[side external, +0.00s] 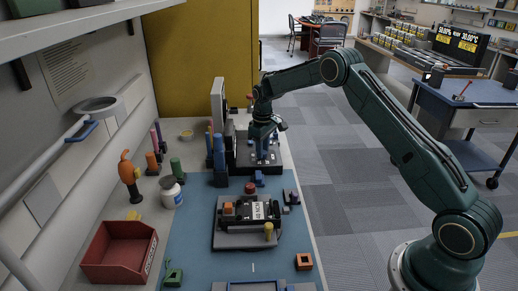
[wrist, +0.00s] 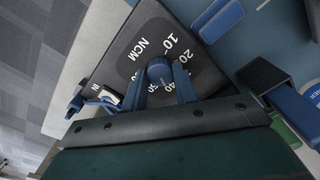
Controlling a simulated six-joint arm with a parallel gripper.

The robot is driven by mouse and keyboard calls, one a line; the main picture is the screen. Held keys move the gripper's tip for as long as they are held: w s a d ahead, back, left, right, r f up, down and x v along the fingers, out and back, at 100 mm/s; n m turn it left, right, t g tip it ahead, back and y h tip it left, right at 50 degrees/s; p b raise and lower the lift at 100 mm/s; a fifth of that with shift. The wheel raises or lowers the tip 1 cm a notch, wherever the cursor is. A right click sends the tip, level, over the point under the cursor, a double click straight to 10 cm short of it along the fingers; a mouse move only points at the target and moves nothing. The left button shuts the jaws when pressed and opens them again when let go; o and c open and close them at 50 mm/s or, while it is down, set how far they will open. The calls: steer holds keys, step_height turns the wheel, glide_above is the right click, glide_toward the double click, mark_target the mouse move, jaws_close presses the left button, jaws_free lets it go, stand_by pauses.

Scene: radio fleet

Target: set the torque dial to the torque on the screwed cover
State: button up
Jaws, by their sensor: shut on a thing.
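The torque dial (wrist: 160,68) is a round blue knob on a dark panel (wrist: 125,45) marked NCM with white numbers, among them 10, 20, 30 and 40, in the wrist view. My gripper (wrist: 161,80) has its blue fingers on either side of the knob, shut on it. In the side view my gripper (side external: 264,150) points down over the panel at the far end of the bench and hides the knob. The black cover (side external: 243,212) carries a white label (side external: 258,210) with small print I cannot read fully. The dial's exact setting is unclear.
A red bin (side external: 118,250), a white jar (side external: 171,192) and several coloured-handled tools stand along the left. A blue tool stand (side external: 220,177) is close to the panel's left. An orange block (side external: 304,262) lies at the mat's front right.

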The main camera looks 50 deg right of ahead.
steer(key=shift+w+r, duration=0.1)
stand_by(0.3)
steer(key=o, duration=1)
steer(key=shift+c, duration=0.2)
steer(key=shift+r, duration=0.1)
step_height(320, 180, up, 14)
steer(key=shift+f, duration=0.2)
steer(key=shift+r, duration=0.1)
